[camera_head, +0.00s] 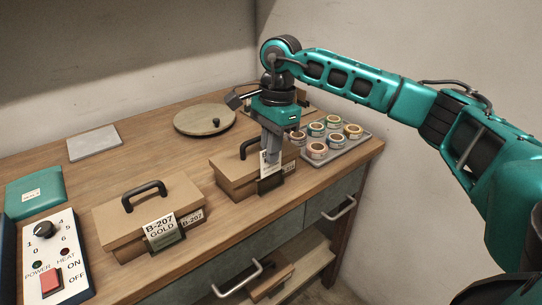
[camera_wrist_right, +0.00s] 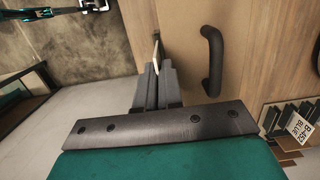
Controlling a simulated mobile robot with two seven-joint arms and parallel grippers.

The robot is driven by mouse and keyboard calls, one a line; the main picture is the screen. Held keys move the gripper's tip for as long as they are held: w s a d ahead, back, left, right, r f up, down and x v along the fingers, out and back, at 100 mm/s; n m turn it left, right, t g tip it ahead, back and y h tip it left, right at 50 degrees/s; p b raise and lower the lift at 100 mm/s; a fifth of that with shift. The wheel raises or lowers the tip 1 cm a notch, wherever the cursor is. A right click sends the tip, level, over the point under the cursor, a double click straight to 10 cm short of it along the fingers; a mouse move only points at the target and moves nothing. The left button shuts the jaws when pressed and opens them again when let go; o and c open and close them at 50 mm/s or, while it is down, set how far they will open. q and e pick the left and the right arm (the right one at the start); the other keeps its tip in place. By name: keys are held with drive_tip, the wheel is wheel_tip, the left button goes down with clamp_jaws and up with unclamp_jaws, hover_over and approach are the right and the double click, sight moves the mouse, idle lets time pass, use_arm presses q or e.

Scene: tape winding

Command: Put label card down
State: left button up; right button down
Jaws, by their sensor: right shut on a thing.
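My right gripper (camera_head: 272,152) is shut on a small white label card (camera_head: 265,166), upright at the front of the middle brown box (camera_head: 232,170). The card shows edge-on between the fingers in the right wrist view (camera_wrist_right: 156,46). A dark holder (camera_head: 270,184) sits on that box's front, just below the card; I cannot tell whether they touch. The box has a black handle (camera_wrist_right: 212,60) and a printed label (camera_head: 289,168). The left brown box (camera_head: 145,210) has a card reading B-207 GOLD (camera_head: 160,230) in its dark holder. My left gripper is not in view.
A grey tray (camera_head: 362,140) of several tape rolls stands right of the middle box. A round wooden disc (camera_head: 195,121) and grey plate (camera_head: 94,140) lie behind. A teal pouch (camera_head: 35,190) and control panel (camera_head: 52,262) are at left. Drawers with handles (camera_head: 340,210) lie below the bench edge.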

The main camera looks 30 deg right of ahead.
wheel_tip(320, 180, down, 2)
drive_tip(key=shift+f, duration=0.1)
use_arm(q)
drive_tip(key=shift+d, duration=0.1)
use_arm(e)
drive_tip(key=shift+s, duration=0.1)
